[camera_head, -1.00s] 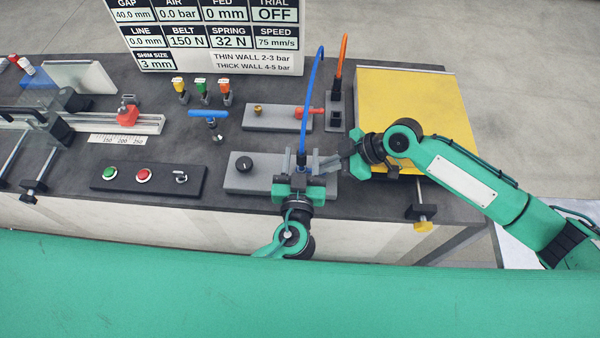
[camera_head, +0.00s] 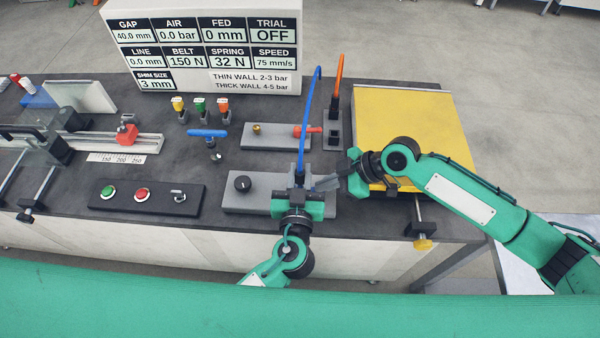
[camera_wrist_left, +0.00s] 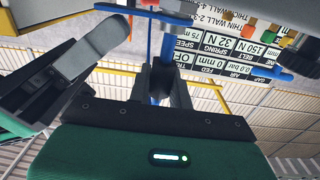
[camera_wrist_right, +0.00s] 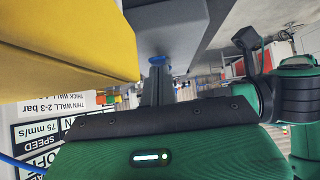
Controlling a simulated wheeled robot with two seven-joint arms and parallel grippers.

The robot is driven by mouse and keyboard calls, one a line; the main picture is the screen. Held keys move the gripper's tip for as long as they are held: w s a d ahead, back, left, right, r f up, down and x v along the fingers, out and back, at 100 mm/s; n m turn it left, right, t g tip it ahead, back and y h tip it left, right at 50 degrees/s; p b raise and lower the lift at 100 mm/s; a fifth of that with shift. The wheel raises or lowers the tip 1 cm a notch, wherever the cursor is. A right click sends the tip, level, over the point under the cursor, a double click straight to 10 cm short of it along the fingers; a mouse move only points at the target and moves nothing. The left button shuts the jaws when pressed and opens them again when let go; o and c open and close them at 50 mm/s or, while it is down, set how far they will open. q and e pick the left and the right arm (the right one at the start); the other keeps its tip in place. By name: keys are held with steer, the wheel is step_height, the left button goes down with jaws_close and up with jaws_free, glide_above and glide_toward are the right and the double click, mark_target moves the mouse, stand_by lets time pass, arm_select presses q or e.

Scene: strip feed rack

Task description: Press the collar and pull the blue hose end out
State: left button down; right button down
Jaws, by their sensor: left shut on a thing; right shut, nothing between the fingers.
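The blue hose (camera_head: 306,120) rises from the front grey block (camera_head: 265,187) and bends over at its top. My left gripper (camera_head: 299,176) is shut on the hose low down, just above the block; the hose also shows between its fingers in the left wrist view (camera_wrist_left: 160,80). My right gripper (camera_head: 318,184) is shut and empty, its fingertips close beside the left gripper's fingers. In the right wrist view, a small blue ring (camera_wrist_right: 157,60), perhaps the collar, shows at the right fingertips. The hose end and its seat are hidden behind my left gripper in the head view.
An orange strip stands in a dark holder (camera_head: 333,130). The yellow plate (camera_head: 400,130) lies close to my right arm. A black knob (camera_head: 242,184) and a button box (camera_head: 145,196) are at left.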

mark_target(300, 169)
arm_select(q)
steer(key=shift+r, duration=1.75)
steer(key=shift+r, duration=0.15)
arm_select(e)
steer(key=shift+r, duration=1.5)
steer(key=v, duration=0.6)
